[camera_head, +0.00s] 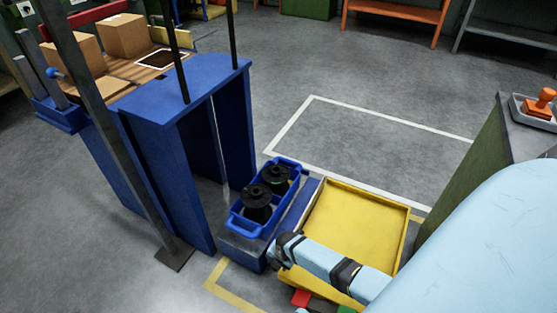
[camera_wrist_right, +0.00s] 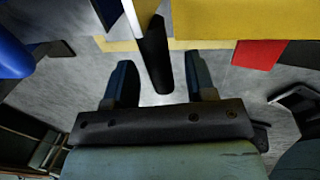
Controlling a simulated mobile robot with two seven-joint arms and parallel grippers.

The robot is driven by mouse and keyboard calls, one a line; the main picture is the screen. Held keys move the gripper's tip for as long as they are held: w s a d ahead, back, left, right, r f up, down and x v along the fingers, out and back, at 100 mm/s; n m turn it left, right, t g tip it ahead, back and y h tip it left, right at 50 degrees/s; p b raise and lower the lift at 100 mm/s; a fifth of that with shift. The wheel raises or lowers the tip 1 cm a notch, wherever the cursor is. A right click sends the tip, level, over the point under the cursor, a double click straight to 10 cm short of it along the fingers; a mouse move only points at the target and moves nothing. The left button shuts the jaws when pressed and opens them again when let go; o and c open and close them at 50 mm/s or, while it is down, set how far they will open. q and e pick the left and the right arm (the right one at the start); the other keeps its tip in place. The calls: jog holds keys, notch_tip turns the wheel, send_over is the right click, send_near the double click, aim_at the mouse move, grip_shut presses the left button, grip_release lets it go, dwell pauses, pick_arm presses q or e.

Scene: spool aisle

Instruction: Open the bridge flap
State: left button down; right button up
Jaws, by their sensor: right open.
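A yellow panel with raised rims (camera_head: 362,222), which looks like the bridge flap, lies between the low blue bench and the green cabinet. My right arm reaches over its near part from the right. My right gripper (camera_head: 282,247) is at the panel's left edge, beside the blue bench. In the right wrist view the right gripper (camera_wrist_right: 161,85) is open, with its two fingers apart. A black bar (camera_wrist_right: 157,55) shows in line with the gap between them; I cannot tell whether it is between the fingertips. The yellow panel (camera_wrist_right: 225,18) is at the upper right there. My left gripper is out of view.
A blue tray (camera_head: 246,227) with two black spools stands on the low blue bench (camera_head: 240,249). A tall blue stand (camera_head: 180,105) with boxes is at the left. A green cabinet (camera_head: 468,160) is at the right. The floor beyond, with white lines, is clear.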

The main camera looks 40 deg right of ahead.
grip_shut()
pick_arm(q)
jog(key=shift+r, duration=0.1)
pick_arm(e)
jog(key=shift+w, duration=0.1)
